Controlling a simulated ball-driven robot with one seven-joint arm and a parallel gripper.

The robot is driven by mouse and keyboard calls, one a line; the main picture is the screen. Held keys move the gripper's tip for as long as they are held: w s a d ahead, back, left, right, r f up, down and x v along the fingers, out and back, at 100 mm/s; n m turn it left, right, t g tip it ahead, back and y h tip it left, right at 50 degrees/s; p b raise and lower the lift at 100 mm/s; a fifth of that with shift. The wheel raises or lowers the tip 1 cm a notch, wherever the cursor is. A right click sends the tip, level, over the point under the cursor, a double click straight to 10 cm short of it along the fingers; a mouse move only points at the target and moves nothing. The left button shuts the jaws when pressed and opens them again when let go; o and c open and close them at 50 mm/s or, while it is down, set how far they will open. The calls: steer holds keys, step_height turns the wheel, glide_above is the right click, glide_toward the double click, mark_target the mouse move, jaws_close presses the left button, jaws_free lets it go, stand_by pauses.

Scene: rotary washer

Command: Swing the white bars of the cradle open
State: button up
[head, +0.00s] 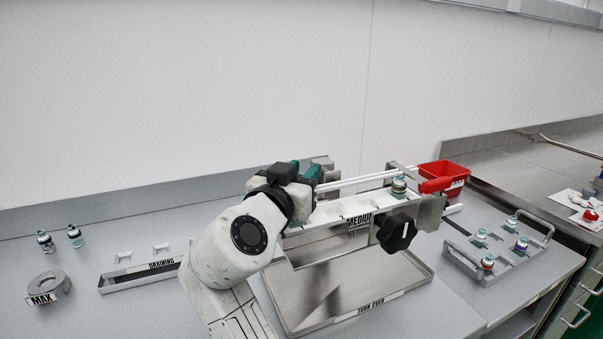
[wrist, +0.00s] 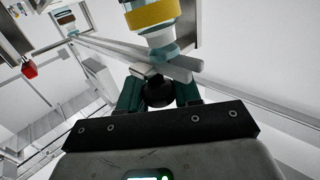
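The knob sits just below the near end of the bars. A bottle with a yellow band (wrist: 151,14) is close beyond it. In the head view, my arm hides the cradle's left end, and a bottle (head: 398,186) stands at its right end.
A black star-shaped knob (head: 397,233) sticks out of the cradle's front. A metal tray (head: 415,272) lies below. A red bin (head: 446,171) is behind right, and a rack with several bottles (head: 458,250) stands at right. Two bottles (head: 75,236) stand far left.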

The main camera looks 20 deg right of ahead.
jaws_close()
steer(key=shift+r+p, duration=0.2)
steer(key=shift+p, duration=0.1)
